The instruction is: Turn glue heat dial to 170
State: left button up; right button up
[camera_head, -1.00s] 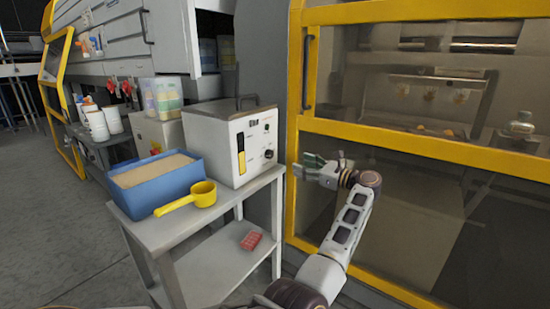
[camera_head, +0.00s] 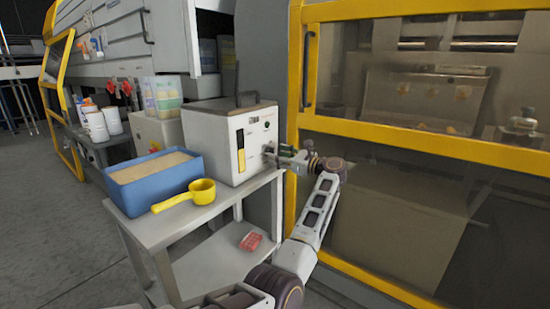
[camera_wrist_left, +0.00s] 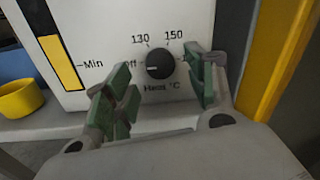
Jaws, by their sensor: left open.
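The glue heat dial (camera_wrist_left: 159,64) is a round black knob on the white front panel of the glue unit (camera_head: 222,142). In the left wrist view its scale reads Off, 130 and 150, with "Heat °C" below; the mark on the right is mostly hidden by a finger. A pale pointer line on the knob points left, towards Off. My left gripper (camera_wrist_left: 153,95) is open, its green-padded fingers on either side of the dial, with a visible gap to it. In the head view the left gripper (camera_head: 275,153) is at the unit's front, covering the dial. My right gripper is not in view.
The unit stands on a grey cart (camera_head: 172,230) with a blue bin of granules (camera_head: 150,190) and a yellow scoop (camera_head: 202,191). A red item (camera_head: 251,241) lies on the lower shelf. A yellow-framed machine door (camera_head: 420,140) stands close on the right.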

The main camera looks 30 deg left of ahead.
pick_arm(q)
jog(key=shift+w+a, duration=0.15)
jog(key=shift+a, duration=1.05)
jog(key=shift+c, duration=0.5)
jog(key=c, duration=0.9)
jog(key=shift+c, duration=0.2)
